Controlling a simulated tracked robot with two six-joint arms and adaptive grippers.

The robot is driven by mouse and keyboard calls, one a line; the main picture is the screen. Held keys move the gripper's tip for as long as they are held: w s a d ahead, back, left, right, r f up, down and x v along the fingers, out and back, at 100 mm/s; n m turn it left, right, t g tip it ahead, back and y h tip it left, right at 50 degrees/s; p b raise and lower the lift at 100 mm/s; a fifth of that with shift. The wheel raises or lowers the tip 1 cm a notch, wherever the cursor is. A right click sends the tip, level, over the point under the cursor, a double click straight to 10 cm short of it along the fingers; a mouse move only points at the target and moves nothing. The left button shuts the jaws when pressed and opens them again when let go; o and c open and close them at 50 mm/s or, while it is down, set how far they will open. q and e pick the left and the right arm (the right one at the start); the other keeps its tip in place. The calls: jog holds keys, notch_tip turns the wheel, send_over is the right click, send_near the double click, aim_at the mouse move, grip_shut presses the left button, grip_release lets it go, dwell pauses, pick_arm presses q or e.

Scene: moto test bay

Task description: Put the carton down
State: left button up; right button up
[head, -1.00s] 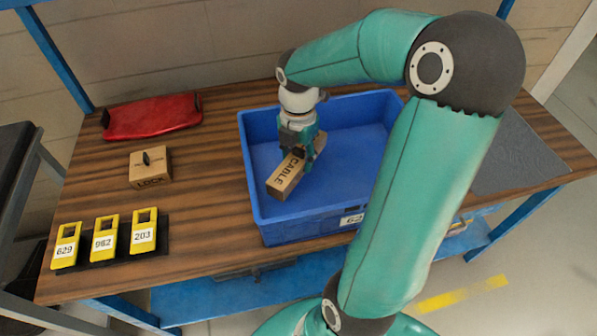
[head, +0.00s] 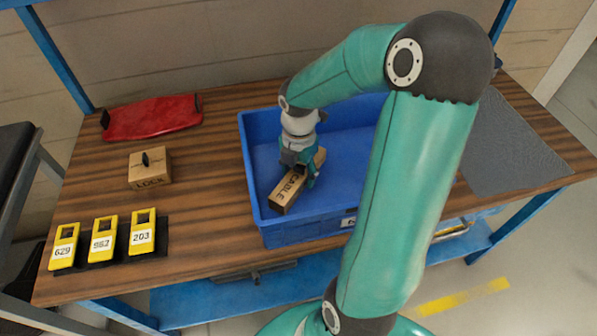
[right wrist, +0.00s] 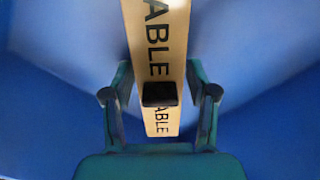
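The carton (head: 290,190) is a long brown box lettered CABLE. It lies inside the blue bin (head: 252,190), slanted, toward the bin's left side. My right gripper (head: 298,172) is over the carton, one finger on each side. In the right wrist view the carton (right wrist: 160,40) runs between the fingers of the gripper (right wrist: 160,80). Its black handle (right wrist: 158,94) sits between them, with a gap on both sides, so the gripper looks open. The carton's underside is hidden. My left gripper is not in view.
A grey mat (head: 505,150) lies at the right. My right arm hides part of the bin.

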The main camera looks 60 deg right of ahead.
aim_at(299, 165)
jog(key=shift+o, duration=0.3)
jog(key=shift+r, duration=0.25)
notch_tip(299, 165, up, 11)
jog(key=shift+r+p, duration=0.2)
jog(key=shift+p, duration=0.6)
jog(key=shift+r, duration=0.2)
